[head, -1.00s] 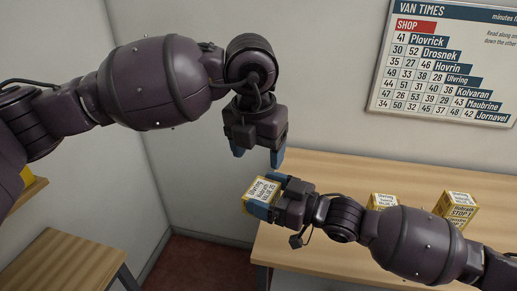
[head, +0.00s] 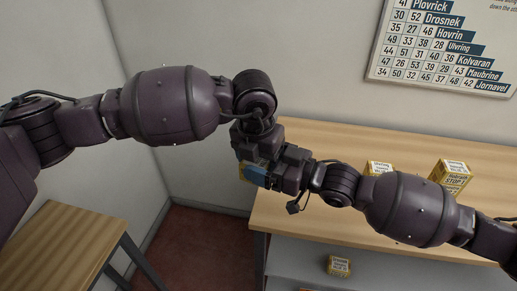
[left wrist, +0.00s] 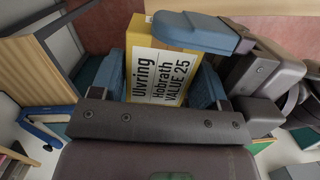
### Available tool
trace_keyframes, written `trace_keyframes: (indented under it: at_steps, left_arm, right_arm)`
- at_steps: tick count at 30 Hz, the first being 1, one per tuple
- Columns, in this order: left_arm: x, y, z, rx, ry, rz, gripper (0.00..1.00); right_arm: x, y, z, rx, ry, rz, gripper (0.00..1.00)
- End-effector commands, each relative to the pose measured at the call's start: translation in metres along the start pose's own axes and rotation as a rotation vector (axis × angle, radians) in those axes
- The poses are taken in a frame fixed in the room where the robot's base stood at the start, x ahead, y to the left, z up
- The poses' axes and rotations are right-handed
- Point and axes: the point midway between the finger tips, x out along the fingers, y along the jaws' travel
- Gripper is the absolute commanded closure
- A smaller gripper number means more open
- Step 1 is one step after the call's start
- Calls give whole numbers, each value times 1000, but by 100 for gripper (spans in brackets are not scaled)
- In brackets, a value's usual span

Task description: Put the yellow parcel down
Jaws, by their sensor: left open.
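The yellow parcel (left wrist: 160,72) has a white label reading "Ulvring Hobrath VALUE 25". In the head view only a sliver of it (head: 243,172) shows behind the grippers, off the counter's left end. My right gripper (head: 265,174) is shut on it, with a blue finger (left wrist: 200,33) across its top edge in the left wrist view. My left gripper (head: 252,160) is open around the parcel, with one blue finger on each side. Whether these fingers touch it I cannot tell.
The wooden counter (head: 330,215) bears two more yellow parcels, one behind my right arm (head: 380,167) and one to its right (head: 451,172). Another parcel (head: 339,266) lies on a lower grey shelf. A small wooden table (head: 65,240) stands at the left.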

Motion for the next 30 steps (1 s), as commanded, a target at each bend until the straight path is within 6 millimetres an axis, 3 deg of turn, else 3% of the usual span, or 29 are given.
trace_keyframes:
  at_steps: [9, 15, 16, 19, 30]
  left_arm:
    - [2, 0, 0, 0, 0, 0, 33]
    - [2, 0, 0, 0, 0, -1, 64]
    - [1, 0, 0, 1, 0, -1, 66]
    - [1, 0, 0, 1, 0, -1, 66]
    - [1, 0, 0, 0, 0, 0, 66]
  right_arm:
    - [0, 0, -1, 0, 1, 0, 43]
    - [0, 0, -1, -1, 1, 0, 43]
    - [0, 0, -1, -1, 1, 0, 14]
    - [0, 0, 0, 0, 1, 0, 0]
    - [-9, 1, 0, -1, -1, 2, 0]
